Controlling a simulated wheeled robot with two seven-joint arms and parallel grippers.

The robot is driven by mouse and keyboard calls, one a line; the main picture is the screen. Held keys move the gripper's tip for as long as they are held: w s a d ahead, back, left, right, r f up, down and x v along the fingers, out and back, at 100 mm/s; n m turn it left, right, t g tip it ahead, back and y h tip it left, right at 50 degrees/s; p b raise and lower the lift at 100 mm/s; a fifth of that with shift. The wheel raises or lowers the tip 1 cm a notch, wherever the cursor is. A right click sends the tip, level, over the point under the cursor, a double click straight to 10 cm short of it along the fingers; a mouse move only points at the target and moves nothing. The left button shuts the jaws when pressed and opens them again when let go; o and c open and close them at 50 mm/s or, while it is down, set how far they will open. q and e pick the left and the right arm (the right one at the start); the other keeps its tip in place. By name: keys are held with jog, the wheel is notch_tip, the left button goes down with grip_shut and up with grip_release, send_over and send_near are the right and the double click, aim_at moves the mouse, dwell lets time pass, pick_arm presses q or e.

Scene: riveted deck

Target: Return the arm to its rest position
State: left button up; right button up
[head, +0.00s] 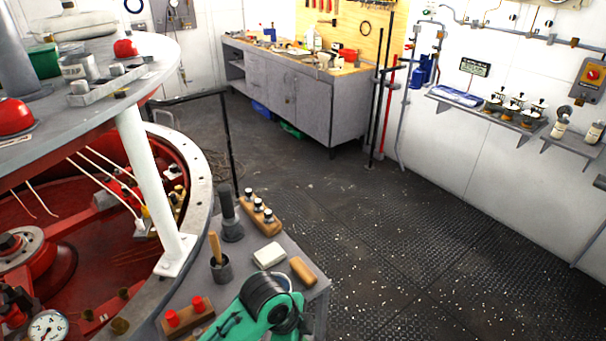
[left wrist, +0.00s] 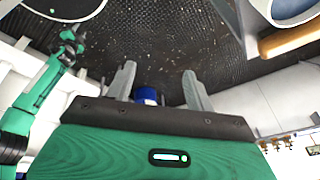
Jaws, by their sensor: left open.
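My left gripper (left wrist: 159,76) shows in the left wrist view, with its two grey fingers spread apart and nothing held between them. A small blue and white thing (left wrist: 147,95) shows behind the gap between the fingers, and I cannot tell what it is. In the head view a green and black link of my arm (head: 265,310) is at the bottom centre, in front of the small grey bench. No gripper shows in the head view. A green arm of mine (left wrist: 40,95) also shows at the left of the left wrist view, and I cannot make out a gripper on it.
The small grey bench (head: 314,284) carries a white block (head: 269,255), a wooden-handled tool in a cup (head: 220,264) and a red-knobbed wooden block (head: 187,319). The round red machine (head: 60,240) fills the left. The dark deck (head: 400,250) at right is open.

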pick_arm(q)
jog(key=s+a+f+n+t+y, duration=0.1)
jog(key=s+a+f+n+y, duration=0.1)
jog(key=s+a+n, duration=0.8)
jog(key=s+a+f+n+t+y, duration=0.1)
jog(key=s+a+n+t+y, duration=0.1)
jog(key=s+a+n, duration=0.8)
jog(key=w+a+f+m+g, duration=0.1)
jog(key=w+f, duration=0.1)
jog(key=f, duration=1.3)
jog(key=w+a+f+m+g, duration=0.1)
jog(key=w+a+f, duration=0.1)
jog(key=f, duration=1.3)
jog(key=s+a+f+g, duration=0.1)
jog(key=s+a+f, duration=0.2)
jog(key=s+f, duration=1.7)
jog(key=shift+f, duration=0.5)
